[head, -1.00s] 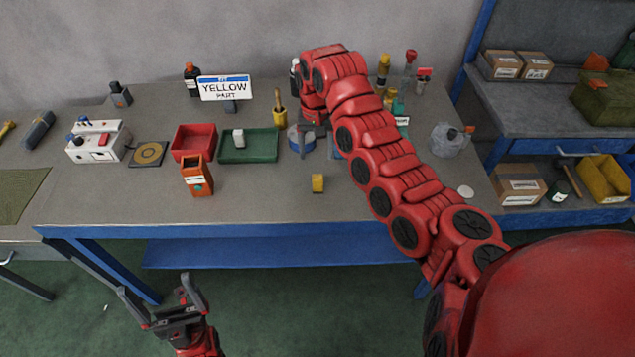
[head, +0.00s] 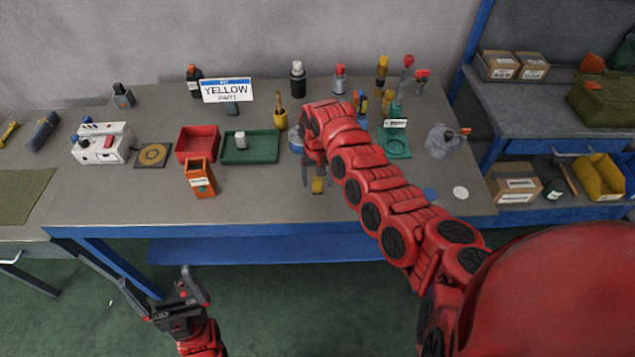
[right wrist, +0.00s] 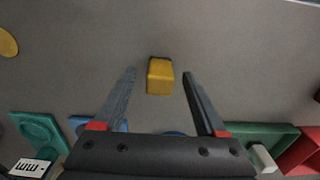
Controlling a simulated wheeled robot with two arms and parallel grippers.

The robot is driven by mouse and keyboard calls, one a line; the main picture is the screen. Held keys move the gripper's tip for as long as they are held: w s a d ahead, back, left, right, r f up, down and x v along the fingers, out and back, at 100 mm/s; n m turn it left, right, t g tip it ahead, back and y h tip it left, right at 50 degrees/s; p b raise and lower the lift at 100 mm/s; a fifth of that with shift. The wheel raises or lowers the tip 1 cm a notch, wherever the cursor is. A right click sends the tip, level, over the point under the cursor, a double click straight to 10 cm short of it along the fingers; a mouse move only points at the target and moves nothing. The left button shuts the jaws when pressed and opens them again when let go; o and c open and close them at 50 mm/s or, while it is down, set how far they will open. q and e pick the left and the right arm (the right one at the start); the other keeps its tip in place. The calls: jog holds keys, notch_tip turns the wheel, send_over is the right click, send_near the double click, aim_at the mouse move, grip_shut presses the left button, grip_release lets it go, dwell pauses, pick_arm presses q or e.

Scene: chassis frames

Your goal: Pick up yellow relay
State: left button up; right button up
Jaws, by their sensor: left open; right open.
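The yellow relay (head: 318,187) is a small block on the grey bench top, near its front edge. My right gripper (head: 316,180) is open just above and around it in the head view. In the right wrist view the relay (right wrist: 160,77) shows between the tips of the two open fingers (right wrist: 159,73), with a gap on each side. Whether the fingers reach down to its height I cannot tell. My left gripper (head: 163,288) is open and empty, low in front of the bench.
An orange box (head: 200,180), a red bin (head: 197,145) and a green tray (head: 250,148) stand left of the relay. Bottles stand at the back. The bench around the relay is clear.

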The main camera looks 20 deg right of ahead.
jog(key=shift+c, duration=0.3)
grip_shut()
